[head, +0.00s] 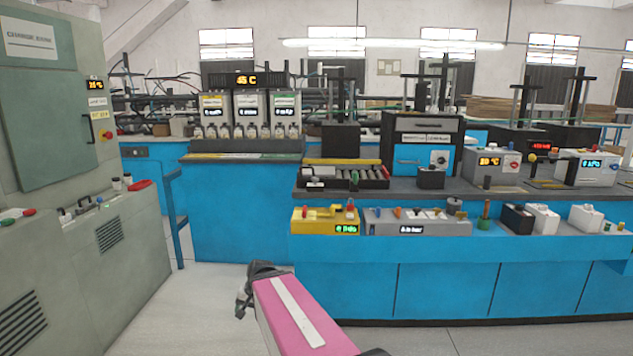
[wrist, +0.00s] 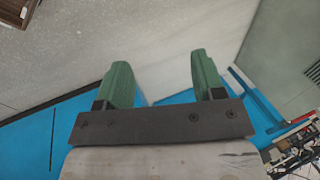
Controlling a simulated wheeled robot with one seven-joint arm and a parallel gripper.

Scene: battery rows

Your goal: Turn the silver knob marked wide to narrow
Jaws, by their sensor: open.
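A round silver-looking knob (head: 440,159) sits on the blue front panel of a dark boxy machine (head: 422,125) on the bench in the head view. Its marking is too small to read, so I cannot tell whether it is the one marked wide to narrow, nor how it is turned. My gripper (wrist: 158,72) shows in the wrist view with its two green fingers apart and nothing between them. In the head view my pink arm reaches up from the bottom, well below and left of the knob, and the fingers cannot be made out.
A small black box (head: 431,179) stands just in front of the knob's panel. A black tray (head: 343,178) and a yellow control box (head: 325,219) lie to the left, a grey control box (head: 417,222) in front. A grey-green cabinet (head: 50,110) stands at left. The floor (head: 205,300) between is clear.

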